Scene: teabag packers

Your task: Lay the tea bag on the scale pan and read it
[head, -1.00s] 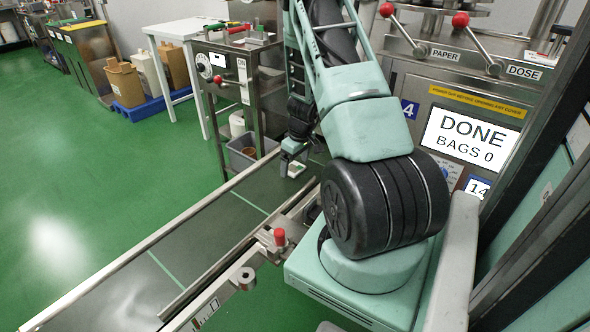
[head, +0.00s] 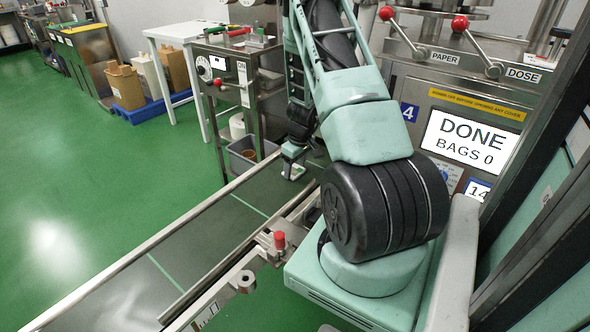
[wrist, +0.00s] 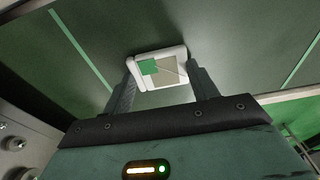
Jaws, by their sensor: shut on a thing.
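The tea bag (wrist: 171,73) is a small pale packet with a green tag on it and a white rim, between the two fingertips of my gripper (wrist: 160,82) in the wrist view. My gripper is shut on it. In the head view my gripper (head: 292,163) is low over the far part of the conveyor belt, with the white and green tea bag (head: 296,173) at its tips. I cannot tell whether the bag touches the belt. I cannot make out a scale pan for certain in either view.
The conveyor belt (head: 190,243) has pale green cross lines and raised side rails. A red knob (head: 279,239) stands on its near rail. A steel machine with a dial (head: 203,67) stands behind, a grey bin (head: 243,158) below it. A screen (head: 467,140) reads DONE, BAGS 0.

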